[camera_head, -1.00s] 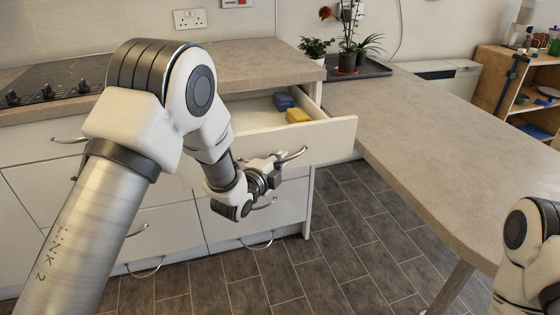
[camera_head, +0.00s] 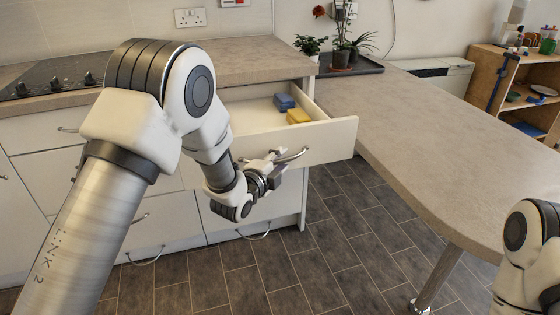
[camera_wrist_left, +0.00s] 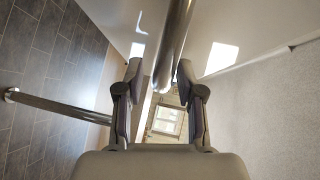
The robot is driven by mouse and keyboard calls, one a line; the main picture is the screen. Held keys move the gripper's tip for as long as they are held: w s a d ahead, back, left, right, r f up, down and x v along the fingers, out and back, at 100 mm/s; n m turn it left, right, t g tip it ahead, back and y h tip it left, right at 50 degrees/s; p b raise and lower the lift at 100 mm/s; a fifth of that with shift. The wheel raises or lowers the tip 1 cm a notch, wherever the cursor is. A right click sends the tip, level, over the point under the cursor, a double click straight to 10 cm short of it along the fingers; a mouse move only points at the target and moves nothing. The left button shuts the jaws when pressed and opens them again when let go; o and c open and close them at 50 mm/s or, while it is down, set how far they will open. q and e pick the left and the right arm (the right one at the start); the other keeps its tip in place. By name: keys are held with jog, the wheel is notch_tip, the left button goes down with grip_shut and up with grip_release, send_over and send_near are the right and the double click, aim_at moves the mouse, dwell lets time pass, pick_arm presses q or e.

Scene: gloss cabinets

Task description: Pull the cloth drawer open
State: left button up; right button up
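The cloth drawer (camera_head: 330,138) is a pale top drawer standing open under the counter. A blue folded cloth (camera_head: 284,102) and a yellow one (camera_head: 298,116) lie inside it. Its curved metal handle (camera_head: 296,156) is on the front. In the left wrist view, the handle bar (camera_wrist_left: 173,42) runs between the fingertips (camera_wrist_left: 160,72). My right arm shows at the right edge; its gripper is out of view.
A long worktop (camera_head: 420,130) extends along the right, with a metal leg (camera_head: 437,280) below. Closed drawers with handles are under the counter. A hob (camera_head: 50,82) is at the left, and potted plants (camera_head: 340,58) stand on a tray. Dark tiled floor (camera_head: 330,225) is free in front.

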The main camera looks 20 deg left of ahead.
pick_arm(q)
jog(key=v, duration=1.2)
